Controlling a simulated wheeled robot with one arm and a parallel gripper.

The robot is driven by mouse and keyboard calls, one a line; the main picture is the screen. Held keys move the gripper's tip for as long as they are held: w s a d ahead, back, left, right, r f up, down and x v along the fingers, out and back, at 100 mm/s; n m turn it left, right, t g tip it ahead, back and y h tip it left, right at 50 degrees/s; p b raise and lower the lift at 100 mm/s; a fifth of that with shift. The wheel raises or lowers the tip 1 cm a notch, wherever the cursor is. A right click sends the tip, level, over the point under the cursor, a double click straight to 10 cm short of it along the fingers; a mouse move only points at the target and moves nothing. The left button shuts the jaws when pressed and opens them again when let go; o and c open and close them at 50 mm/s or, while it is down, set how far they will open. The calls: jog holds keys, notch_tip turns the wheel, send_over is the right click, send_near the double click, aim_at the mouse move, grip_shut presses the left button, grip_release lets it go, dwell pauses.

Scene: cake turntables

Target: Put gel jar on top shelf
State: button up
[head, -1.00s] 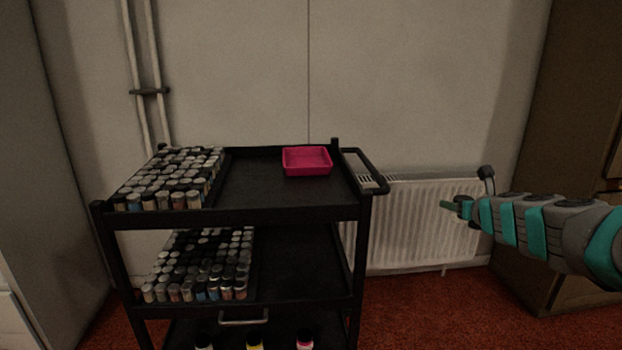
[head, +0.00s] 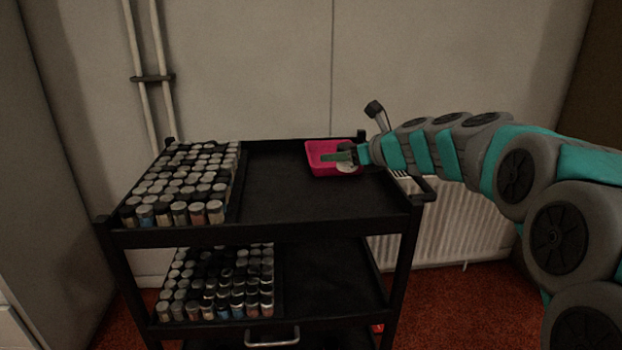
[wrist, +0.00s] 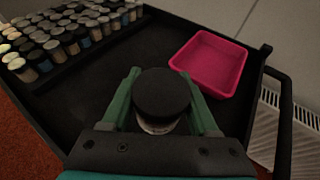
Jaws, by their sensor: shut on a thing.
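My gripper (wrist: 160,76) is shut on a jar (wrist: 160,93) with a dark round lid and a pale body. The green fingers sit on both sides of the jar. The wrist view shows it from above, over the black top shelf (wrist: 105,92) of the cart, apart from the pink tray. In the head view my gripper (head: 338,157) reaches in from the right, and the pale jar (head: 347,168) shows below it, in front of the tray. The top shelf (head: 285,200) is wide and mostly bare. I cannot tell whether the jar touches the shelf.
A pink tray (head: 321,148) stands at the shelf's back right. A rack of several small jars (head: 185,180) fills the left side. A similar rack (head: 220,283) is on the shelf below. A handle (wrist: 284,125) borders the right end. The shelf's middle is clear.

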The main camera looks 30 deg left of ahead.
aim_at(339, 201)
notch_tip(339, 201, down, 9)
jog(key=shift+d+f+b, duration=0.1)
jog(key=shift+f+b, duration=0.05)
jog(key=shift+b, duration=0.8)
jog(key=shift+f, duration=0.15)
jog(key=o, duration=1.4)
jog(key=shift+r, duration=0.25)
jog(key=v, duration=1.2)
jog(key=shift+p, duration=0.3)
